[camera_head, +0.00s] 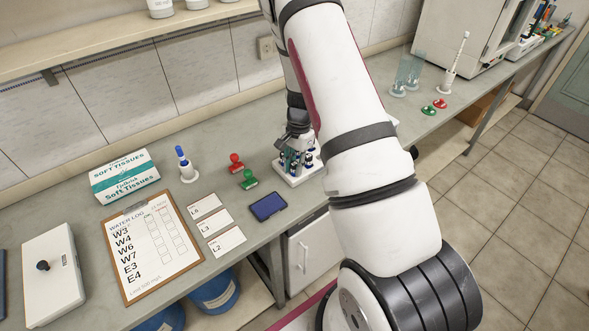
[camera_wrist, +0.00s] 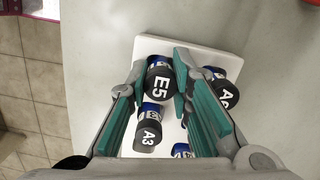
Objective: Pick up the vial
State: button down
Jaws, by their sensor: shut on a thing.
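My gripper (camera_wrist: 160,80) is shut on the vial with the black cap marked E5 (camera_wrist: 158,85), whose cap sits between the green-padded fingertips in the wrist view. The vial's lower part is mostly hidden, and I cannot tell whether it still sits in the white rack (camera_wrist: 205,47). In the head view my gripper (camera_head: 298,143) points down over the rack (camera_head: 308,177).
A blue pad (camera_head: 268,206), a red stamp (camera_head: 236,163) and a green stamp (camera_head: 248,179) lie left of the rack. The clipboard (camera_head: 190,262), label cards (camera_head: 219,222) and tissue box (camera_head: 125,177) are farther left. My arm hides part of the bench.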

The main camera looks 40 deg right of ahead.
aim_at(294, 164)
jog(key=shift+r, duration=0.1)
jog(key=shift+w+r, duration=0.1)
jog(key=shift+r, duration=0.45)
notch_tip(294, 164, up, 2)
jog(key=shift+b, duration=0.55)
jog(key=s+r+b, duration=0.1)
jog(key=s, duration=1.5)
jog(key=shift+d+r, duration=0.3)
jog(key=shift+r, duration=0.05)
